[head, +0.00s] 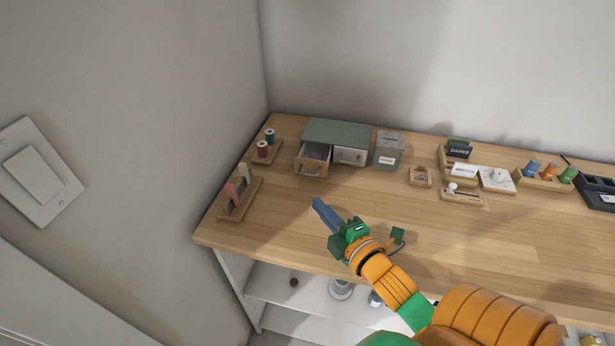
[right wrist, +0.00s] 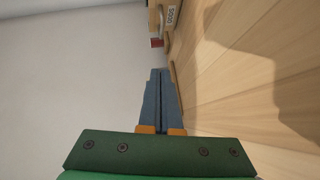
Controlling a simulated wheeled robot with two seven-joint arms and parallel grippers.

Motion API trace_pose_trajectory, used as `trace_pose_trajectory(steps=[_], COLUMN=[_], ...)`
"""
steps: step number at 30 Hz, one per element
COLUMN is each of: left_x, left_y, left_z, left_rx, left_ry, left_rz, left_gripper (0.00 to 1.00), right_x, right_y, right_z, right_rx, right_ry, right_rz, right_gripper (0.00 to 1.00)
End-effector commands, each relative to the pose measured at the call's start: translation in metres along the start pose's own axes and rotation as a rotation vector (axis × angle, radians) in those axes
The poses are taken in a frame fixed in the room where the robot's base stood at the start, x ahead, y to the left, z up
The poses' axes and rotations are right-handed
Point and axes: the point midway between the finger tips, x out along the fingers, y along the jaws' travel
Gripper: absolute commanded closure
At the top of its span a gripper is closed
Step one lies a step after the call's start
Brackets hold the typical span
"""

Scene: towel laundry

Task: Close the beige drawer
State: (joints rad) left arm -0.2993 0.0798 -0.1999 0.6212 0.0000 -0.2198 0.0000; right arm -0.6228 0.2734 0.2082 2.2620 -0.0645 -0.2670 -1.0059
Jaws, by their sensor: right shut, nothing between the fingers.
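The beige drawer (head: 311,166) stands pulled out from the left half of a small grey-green cabinet (head: 337,132) at the back left of the wooden table. Its front has a metal handle, and something purplish shows inside. My right gripper (head: 318,204) is shut and empty, in front of the drawer and apart from it, its blue fingers pointing toward the back left. In the right wrist view the shut fingers (right wrist: 159,75) point at a wooden piece with a handle and a label at the top edge. My left gripper is not in view.
A white drawer (head: 350,156) beside it looks shut. A grey-green box (head: 388,151) stands to the right. Spool holders (head: 264,152) and a wooden rack (head: 238,199) line the left edge near the wall. The table middle (head: 350,200) is clear.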

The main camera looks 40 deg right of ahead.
Motion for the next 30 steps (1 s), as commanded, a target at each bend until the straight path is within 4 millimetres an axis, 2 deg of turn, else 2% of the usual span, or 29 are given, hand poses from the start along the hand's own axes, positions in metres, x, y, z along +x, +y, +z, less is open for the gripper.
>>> trace_pose_trajectory(steps=[9, 12, 18, 30], left_x=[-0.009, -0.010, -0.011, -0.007], left_y=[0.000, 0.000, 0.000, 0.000], left_z=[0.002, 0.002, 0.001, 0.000], left_rx=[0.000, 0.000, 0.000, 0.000], left_ry=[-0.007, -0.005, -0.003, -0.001], left_rz=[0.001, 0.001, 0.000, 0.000], left_gripper=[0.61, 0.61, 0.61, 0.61], right_x=[0.069, 0.080, 0.093, 0.097], right_y=[0.003, 0.002, 0.000, -0.001], right_z=[0.000, 0.014, 0.026, 0.030], right_rx=[0.000, -0.005, -0.002, -0.002], right_ry=[0.000, -0.001, 0.001, 0.003], right_rz=[0.002, -0.001, -0.001, -0.001], right_gripper=[1.00, 1.00, 1.00, 1.00])
